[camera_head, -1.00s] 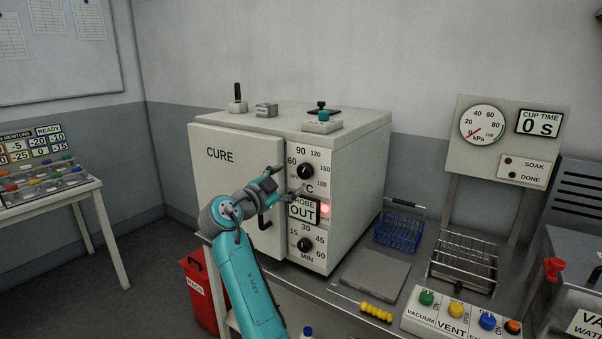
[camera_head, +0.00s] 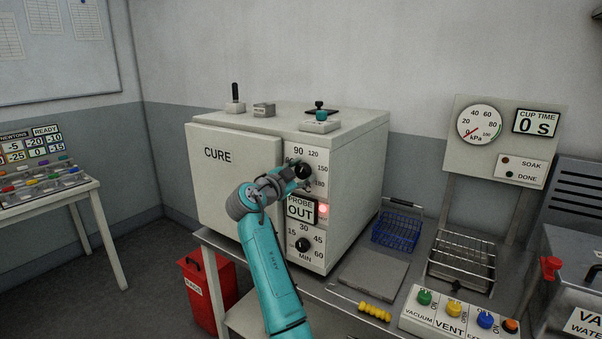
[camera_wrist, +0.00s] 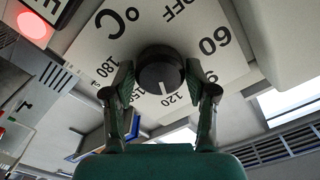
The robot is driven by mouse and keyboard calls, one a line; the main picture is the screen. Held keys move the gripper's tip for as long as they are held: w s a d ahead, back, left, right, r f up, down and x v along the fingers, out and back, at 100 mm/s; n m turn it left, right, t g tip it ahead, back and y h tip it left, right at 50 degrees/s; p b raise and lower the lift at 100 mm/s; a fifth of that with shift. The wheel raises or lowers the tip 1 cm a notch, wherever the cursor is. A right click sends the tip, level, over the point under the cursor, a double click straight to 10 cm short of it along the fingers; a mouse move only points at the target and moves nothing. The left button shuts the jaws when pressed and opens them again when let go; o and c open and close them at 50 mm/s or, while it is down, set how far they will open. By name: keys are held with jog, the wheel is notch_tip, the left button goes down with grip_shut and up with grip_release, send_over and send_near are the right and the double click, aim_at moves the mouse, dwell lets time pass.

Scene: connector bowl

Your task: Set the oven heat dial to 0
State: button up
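The oven heat dial (camera_head: 303,172) is a round black knob at the top of the white oven's front panel, partly covered by my gripper in the head view. In the wrist view the dial (camera_wrist: 161,72) shows whole, and its white mark points at 120. OFF, 60 and 180 are printed around it; 90 and 150 are partly hidden by the fingers. My gripper (camera_wrist: 161,75) is open, with one finger on each side of the dial. The fingers are very close to its sides; contact cannot be made out. My gripper also shows in the head view (camera_head: 296,176).
Below the dial are a probe display (camera_head: 300,209) reading OUT, a lit red lamp (camera_head: 323,210) and a black timer dial (camera_head: 303,244). A blue wire basket (camera_head: 397,231) and a grey plate (camera_head: 374,275) lie right of the oven.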

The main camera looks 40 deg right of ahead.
jog(key=c, duration=0.6)
